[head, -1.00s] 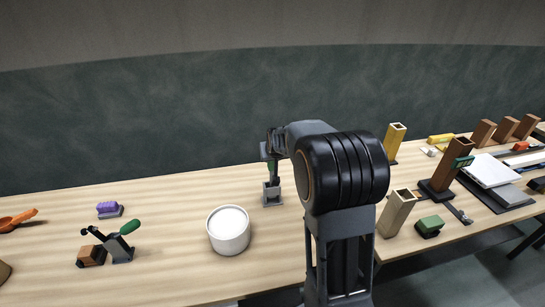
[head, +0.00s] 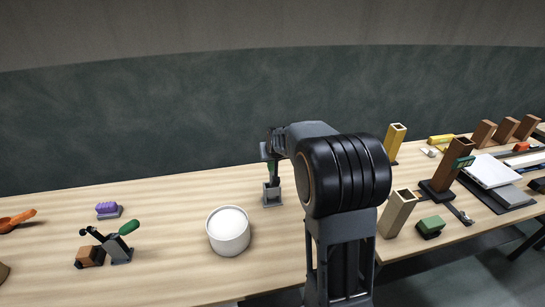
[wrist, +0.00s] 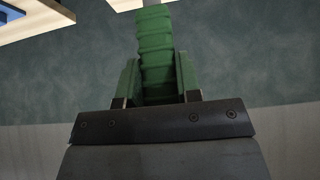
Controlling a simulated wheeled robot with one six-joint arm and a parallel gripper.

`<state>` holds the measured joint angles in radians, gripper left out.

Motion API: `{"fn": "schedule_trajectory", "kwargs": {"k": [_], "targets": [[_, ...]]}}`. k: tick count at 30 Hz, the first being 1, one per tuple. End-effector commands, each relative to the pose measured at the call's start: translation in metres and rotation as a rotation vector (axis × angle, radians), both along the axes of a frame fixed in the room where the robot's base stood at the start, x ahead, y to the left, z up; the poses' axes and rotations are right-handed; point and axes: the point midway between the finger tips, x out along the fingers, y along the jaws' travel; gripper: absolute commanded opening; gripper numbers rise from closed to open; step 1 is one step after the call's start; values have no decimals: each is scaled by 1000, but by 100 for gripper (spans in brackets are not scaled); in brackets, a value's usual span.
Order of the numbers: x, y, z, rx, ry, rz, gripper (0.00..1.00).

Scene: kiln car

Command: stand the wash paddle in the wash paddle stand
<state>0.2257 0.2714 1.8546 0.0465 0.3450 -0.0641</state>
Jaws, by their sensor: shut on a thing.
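The wash paddle has a ribbed green handle (wrist: 155,50), which fills the space between my gripper's fingers in the wrist view. My gripper (wrist: 157,85) is shut on this handle. In the head view my gripper (head: 270,153) points down over the table, with the green handle (head: 271,169) below it. The wash paddle stand (head: 272,196) is a small grey holder directly beneath. The paddle is roughly upright over it. I cannot tell whether its lower end is inside the stand or just above it.
A white round tub (head: 228,232) stands in front of the stand. A beige holder (head: 397,214) and a green block (head: 430,226) are at right.

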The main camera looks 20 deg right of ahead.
Motion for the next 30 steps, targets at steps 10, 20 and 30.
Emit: {"fn": "schedule_trajectory", "kwargs": {"k": [10,20,30], "targets": [[0,0,-2,0,-1,0,0],[0,0,-6,0,0,0,0],[0,0,-10,0,0,0,0]]}}
